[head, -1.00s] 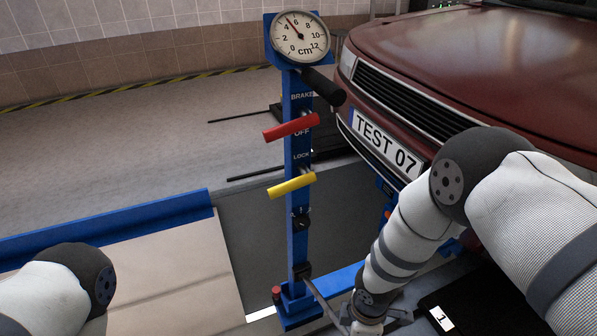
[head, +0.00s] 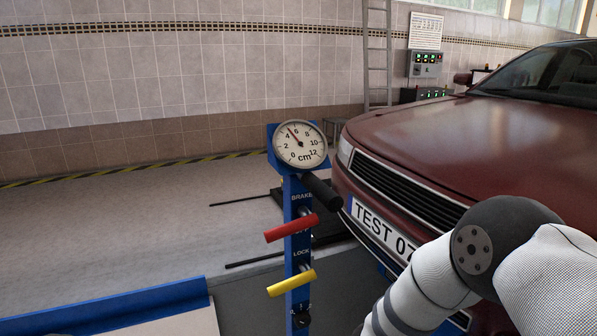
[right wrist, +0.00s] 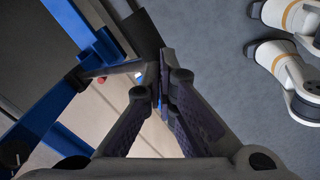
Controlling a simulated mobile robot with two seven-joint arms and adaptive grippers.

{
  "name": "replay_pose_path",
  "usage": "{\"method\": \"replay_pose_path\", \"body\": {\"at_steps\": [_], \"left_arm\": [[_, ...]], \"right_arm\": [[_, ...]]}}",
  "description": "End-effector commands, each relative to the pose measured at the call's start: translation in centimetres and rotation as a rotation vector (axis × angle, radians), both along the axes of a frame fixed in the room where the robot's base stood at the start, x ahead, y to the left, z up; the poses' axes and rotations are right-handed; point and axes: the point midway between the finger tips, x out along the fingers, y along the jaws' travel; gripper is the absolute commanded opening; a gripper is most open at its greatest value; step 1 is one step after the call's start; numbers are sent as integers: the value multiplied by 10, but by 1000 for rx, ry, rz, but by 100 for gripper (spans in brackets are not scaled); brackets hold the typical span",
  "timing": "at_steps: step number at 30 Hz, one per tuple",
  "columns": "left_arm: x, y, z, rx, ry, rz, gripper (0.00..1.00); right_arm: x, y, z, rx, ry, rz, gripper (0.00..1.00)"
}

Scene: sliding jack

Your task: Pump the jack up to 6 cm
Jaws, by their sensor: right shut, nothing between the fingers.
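The blue jack column (head: 290,250) stands left of the red car. Its round gauge (head: 300,146), marked 0 to 12 cm, has its needle between 4 and 6, near 5. Below it are a black grip (head: 322,191), a red lever (head: 291,228) by BRAKE and OFF, and a yellow lever (head: 291,283) by LOCK. The right wrist view shows my right gripper (right wrist: 161,88), shut and empty. A dark bar (right wrist: 140,36) lies by its fingertips; I cannot tell if they touch. My left gripper is out of view.
The red car (head: 430,140) with plate TEST 07 stands just right of the column. A blue rail (head: 110,308) runs along the lower left. The floor behind the column is mostly open. A ladder (head: 376,50) leans at the back wall.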

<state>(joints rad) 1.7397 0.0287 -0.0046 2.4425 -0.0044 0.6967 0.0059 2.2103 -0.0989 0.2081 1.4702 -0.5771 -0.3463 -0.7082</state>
Motion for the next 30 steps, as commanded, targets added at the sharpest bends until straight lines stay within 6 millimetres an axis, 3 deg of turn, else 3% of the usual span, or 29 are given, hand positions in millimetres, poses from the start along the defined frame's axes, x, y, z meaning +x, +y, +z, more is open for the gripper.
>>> {"method": "replay_pose_path", "body": {"at_steps": [5, 24, 30], "left_arm": [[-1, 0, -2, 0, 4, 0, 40], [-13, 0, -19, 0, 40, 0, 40], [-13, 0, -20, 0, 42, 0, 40]], "right_arm": [[-3, -1, -7, -1, 2, 1, 0], [-36, -12, -75, -1, 2, 0, 0], [-38, -13, -79, 1, -1, 0, 0]]}}
